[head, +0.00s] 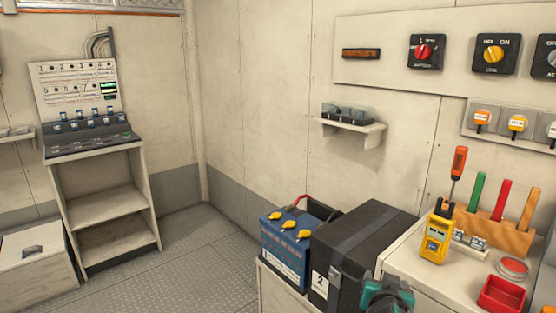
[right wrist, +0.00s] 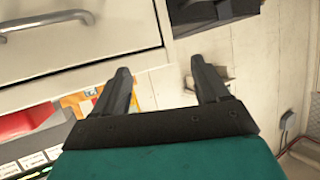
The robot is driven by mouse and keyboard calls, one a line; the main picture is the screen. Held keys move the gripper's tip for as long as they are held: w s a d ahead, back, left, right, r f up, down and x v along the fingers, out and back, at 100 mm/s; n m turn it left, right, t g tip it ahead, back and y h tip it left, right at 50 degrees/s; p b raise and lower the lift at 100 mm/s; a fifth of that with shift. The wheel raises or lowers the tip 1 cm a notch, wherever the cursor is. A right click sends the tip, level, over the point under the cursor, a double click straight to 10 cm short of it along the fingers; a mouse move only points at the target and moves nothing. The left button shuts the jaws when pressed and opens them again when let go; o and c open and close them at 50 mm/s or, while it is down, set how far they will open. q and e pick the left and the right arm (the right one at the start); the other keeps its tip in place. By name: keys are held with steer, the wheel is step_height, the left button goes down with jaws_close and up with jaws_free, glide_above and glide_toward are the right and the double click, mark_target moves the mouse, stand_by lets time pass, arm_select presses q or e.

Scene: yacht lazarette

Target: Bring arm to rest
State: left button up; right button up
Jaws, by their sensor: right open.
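My right gripper (right wrist: 160,68) shows in the right wrist view, with its two dark fingers apart and nothing between them. A teal and dark part of my right arm (head: 388,294) shows at the bottom edge of the head view, in front of the black box. Its fingers cannot be made out clearly there. My left arm and gripper are in neither view.
Close to my right arm are a black box (head: 357,248), a blue battery (head: 285,252) with yellow caps, and a counter (head: 415,272) holding a yellow meter (head: 434,240) and a red tray (head: 502,293). Open floor (head: 195,255) lies left of the battery.

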steer(key=s+a+f+n+y, duration=0.2)
steer(key=s+f, duration=0.2)
steer(key=s, duration=0.5)
steer(key=s+a+f+n+g+y+p, duration=0.1)
steer(key=s+a+f+n+y, duration=0.1)
steer(key=s, duration=0.7)
steer(key=s+a+f+n+y, duration=0.2)
steer(key=s+f, duration=0.4)
steer(key=s, duration=0.3)
steer(key=shift+a+f+n+g+y, duration=0.15)
steer(key=shift+n+g+y, duration=0.15)
steer(key=shift+n+y, duration=0.4)
